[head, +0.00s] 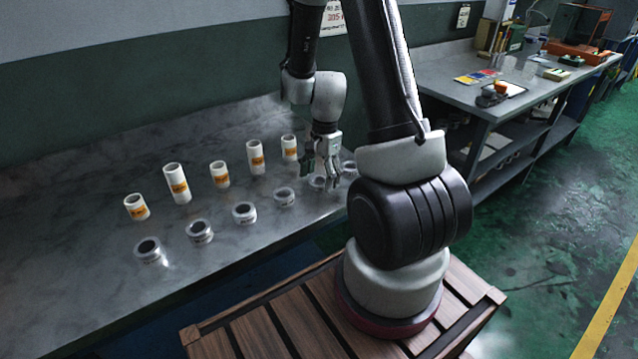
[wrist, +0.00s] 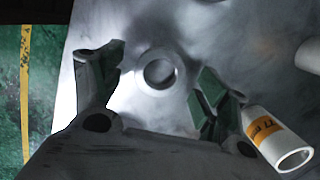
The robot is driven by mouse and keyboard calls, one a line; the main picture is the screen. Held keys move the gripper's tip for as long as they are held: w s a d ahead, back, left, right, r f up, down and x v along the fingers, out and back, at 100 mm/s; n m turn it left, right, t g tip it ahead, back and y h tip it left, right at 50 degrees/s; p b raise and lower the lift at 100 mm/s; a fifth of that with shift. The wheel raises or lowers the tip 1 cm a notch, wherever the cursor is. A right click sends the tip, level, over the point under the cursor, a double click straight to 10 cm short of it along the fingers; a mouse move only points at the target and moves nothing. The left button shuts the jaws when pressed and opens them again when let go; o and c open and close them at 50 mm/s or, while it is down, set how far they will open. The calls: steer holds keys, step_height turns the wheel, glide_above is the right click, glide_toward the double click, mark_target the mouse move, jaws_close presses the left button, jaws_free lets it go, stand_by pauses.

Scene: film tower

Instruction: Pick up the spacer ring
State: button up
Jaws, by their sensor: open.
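Several short silvery rings stand in a front row on the metal table in the head view. One ring (head: 317,184) is partly hidden by my gripper (head: 324,172), and another ring (head: 350,168) is just right of it, near my arm. In the wrist view a round ring (wrist: 158,72) with a dark centre lies beyond and between the fingertips of my gripper (wrist: 160,68). The jaws are spread apart with green inner pads, and nothing is held. I cannot tell for sure which head-view ring this is, nor the exact height gap.
Several white tubes with orange labels, such as one tube (head: 177,183), stand in a row behind the rings. A labelled tube (wrist: 276,140) is close to the right finger in the wrist view. The metal table (head: 60,230) is clear at left.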

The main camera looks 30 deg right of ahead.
steer(key=shift+f, duration=0.1)
steer(key=shift+c, duration=0.4)
steer(key=c, duration=1.1)
steer(key=shift+o, duration=0.2)
step_height(320, 180, up, 10)
